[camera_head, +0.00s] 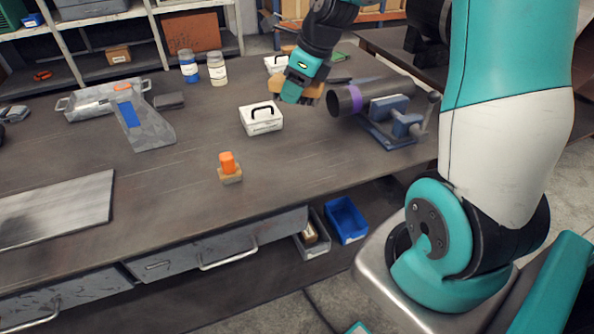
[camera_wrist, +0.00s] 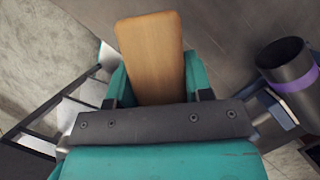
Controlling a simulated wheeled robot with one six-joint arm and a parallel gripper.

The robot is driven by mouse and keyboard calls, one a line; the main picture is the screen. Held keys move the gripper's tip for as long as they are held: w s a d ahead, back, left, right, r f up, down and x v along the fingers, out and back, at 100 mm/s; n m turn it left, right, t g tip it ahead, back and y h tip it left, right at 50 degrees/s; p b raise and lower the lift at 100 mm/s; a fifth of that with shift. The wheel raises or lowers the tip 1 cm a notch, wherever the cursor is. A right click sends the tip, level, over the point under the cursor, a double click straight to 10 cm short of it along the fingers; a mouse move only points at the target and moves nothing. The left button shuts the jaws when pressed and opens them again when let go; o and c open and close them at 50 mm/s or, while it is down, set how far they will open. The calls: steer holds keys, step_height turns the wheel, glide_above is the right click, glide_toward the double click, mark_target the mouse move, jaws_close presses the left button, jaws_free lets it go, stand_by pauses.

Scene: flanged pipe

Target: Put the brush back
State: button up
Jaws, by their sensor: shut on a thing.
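My gripper (camera_head: 298,88) is shut on the brush (camera_head: 312,92), above the bench near its back. In the wrist view the brush (camera_wrist: 150,55) shows as a flat tan wooden block between the teal fingers. Its bristles are hard to make out. The dark pipe (camera_head: 385,91) with a purple band lies just to the right of my gripper, held in a blue-grey vise (camera_head: 392,124). The pipe (camera_wrist: 287,62) also shows at the right of the wrist view, apart from the brush.
A white box with a black handle (camera_head: 261,120) stands on the bench left of my gripper; another white box (camera_head: 276,64) is behind. An orange-topped block (camera_head: 229,167) stands nearer the front. A grey metal holder (camera_head: 145,122) and jars (camera_head: 188,66) are left. The bench's middle is clear.

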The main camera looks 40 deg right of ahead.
mark_target(292, 165)
steer(key=shift+m, duration=0.3)
step_height(292, 165, down, 20)
steer(key=shift+d+r, duration=0.1)
steer(key=shift+r, duration=0.15)
steer(key=shift+f, duration=0.15)
steer(key=o, duration=0.9)
